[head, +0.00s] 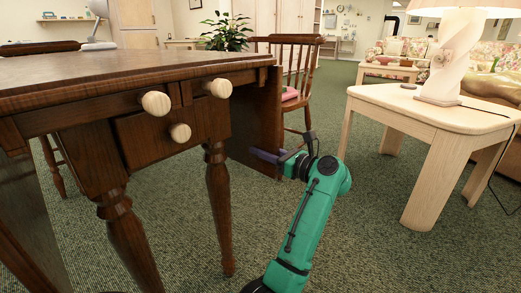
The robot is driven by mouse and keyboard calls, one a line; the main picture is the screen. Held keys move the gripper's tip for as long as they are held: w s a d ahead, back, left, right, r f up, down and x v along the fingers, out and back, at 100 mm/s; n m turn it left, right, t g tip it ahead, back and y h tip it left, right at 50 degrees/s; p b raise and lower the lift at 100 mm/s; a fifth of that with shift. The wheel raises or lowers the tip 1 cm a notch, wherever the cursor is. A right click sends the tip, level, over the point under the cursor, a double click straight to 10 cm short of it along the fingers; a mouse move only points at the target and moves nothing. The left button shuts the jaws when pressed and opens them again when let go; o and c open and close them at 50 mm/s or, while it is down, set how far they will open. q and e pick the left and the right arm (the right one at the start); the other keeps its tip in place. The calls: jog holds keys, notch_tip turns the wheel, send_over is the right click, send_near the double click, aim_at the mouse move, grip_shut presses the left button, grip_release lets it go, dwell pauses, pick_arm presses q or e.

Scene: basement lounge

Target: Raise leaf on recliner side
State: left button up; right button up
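A dark brown wooden drop-leaf table (110,66) fills the left of the head view. Its right leaf (257,118) hangs straight down, on the side facing the pale side table. Another leaf (32,225) hangs at the near left. A purplish finger overlaps the leaf in the picture; contact and finger opening are unclear. My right gripper is out of view.
A wooden chair (296,85) with a reddish seat stands behind the right leaf. A pale side table (425,105) with a lamp (457,52) stands at right, beside a tan upholstered seat (492,87). Green carpet (375,205) is open between the tables.

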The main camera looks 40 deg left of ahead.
pick_arm(q)
grip_shut()
dwell(1.2)
